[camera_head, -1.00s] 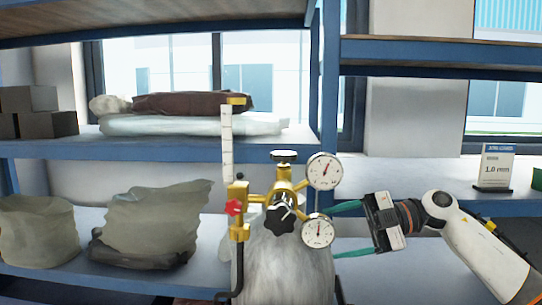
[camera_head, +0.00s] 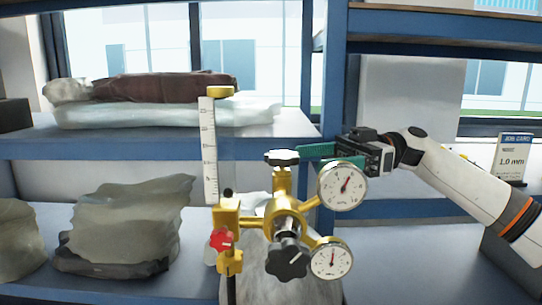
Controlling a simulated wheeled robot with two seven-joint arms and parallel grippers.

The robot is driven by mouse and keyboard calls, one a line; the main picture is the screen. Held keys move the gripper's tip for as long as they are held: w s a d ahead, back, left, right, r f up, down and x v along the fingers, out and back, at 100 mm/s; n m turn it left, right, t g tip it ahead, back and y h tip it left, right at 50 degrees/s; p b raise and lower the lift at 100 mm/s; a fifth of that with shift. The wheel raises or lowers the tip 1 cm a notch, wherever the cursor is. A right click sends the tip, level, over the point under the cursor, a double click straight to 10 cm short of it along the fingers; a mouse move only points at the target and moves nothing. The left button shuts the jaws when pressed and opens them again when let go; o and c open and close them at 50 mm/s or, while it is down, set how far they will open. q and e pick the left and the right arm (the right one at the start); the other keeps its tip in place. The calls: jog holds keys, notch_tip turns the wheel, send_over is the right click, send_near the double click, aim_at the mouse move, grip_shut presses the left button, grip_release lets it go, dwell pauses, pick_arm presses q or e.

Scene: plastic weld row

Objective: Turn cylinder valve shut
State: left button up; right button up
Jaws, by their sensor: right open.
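A brass regulator (camera_head: 289,205) with two round white gauges stands on top of a grey gas cylinder (camera_head: 265,280) in the middle of the head view. A black handwheel (camera_head: 282,157) tops the brass stem. A larger black knob (camera_head: 287,262) faces me lower down, and a small red knob (camera_head: 221,240) sits on the flowmeter at left. My right gripper (camera_head: 312,157) comes in from the right at handwheel height, with open green fingers. One fingertip is close to the handwheel's right side; contact cannot be told. The upper gauge partly hides the other finger. My left gripper is out of view.
The upper gauge (camera_head: 342,186) is just below my right gripper. The clear flowmeter tube (camera_head: 209,150) rises at left. Behind are blue shelves (camera_head: 150,145) with folded bags, and a blue upright. A job card (camera_head: 513,158) stands at far right.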

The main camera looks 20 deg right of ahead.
aim_at(266, 163)
jog(key=a, duration=0.2)
jog(key=a+p, duration=0.1)
jog(key=a, duration=0.1)
jog(key=shift+s+r, duration=0.15)
jog(key=shift+s, duration=0.05)
jog(key=a, duration=0.2)
jog(key=a+p, duration=0.1)
jog(key=shift+w+a+f, duration=0.2)
jog(key=shift+w+a, duration=0.15)
jog(key=shift+w, duration=0.05)
jog(key=shift+s+a, duration=0.25)
jog(key=shift+a, duration=0.25)
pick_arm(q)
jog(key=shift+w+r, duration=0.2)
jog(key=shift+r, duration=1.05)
pick_arm(e)
jog(key=c, duration=1)
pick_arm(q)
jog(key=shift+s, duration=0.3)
pick_arm(e)
jog(key=shift+o, duration=0.2)
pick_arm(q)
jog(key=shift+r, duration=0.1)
pick_arm(e)
jog(key=shift+w, duration=0.1)
